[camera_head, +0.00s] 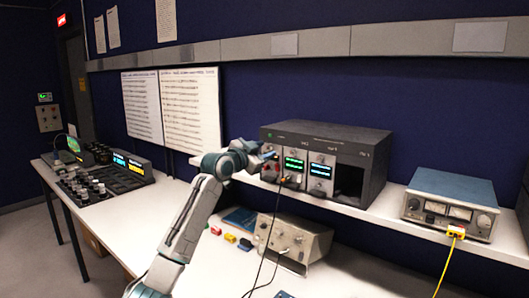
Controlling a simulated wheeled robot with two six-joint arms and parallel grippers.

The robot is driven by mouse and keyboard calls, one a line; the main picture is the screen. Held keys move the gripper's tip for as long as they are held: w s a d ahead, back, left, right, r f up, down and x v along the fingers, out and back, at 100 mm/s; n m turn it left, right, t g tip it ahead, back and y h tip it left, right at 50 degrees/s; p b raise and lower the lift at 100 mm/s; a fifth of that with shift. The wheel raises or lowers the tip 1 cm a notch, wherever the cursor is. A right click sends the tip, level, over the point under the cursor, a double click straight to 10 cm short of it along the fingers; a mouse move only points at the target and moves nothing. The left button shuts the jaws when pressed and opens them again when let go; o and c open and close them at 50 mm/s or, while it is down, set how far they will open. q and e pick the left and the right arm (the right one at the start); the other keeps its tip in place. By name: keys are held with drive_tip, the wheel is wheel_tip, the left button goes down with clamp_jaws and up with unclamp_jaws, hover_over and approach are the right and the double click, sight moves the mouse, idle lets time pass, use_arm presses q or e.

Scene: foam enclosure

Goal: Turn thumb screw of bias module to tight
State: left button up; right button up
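A dark grey rack (325,132) stands on the white shelf with several bays in its front. The leftmost bay holds a module (270,173), partly hidden by my gripper. A module with green displays (293,166) and one with blue displays (321,171) sit to its right. The rightmost bay is empty. The labels are too small to read, so I cannot tell which is the bias module or see its thumb screw clearly. My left gripper (266,156) is at the upper part of the leftmost module's face. Whether its fingers are apart or touch a screw cannot be told. My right gripper is out of view.
A blue-topped meter box (452,197) with a yellow plug and cable stands right on the shelf (391,207). Below, a beige instrument (293,240) with dark cables sits on the lower bench (226,275), beside small coloured blocks. A control console (110,178) stands at left.

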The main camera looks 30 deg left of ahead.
use_arm(q)
drive_tip(key=s+b, duration=0.4)
drive_tip(key=s, duration=0.6)
drive_tip(key=shift+a, duration=0.4)
drive_tip(key=shift+f, duration=0.1)
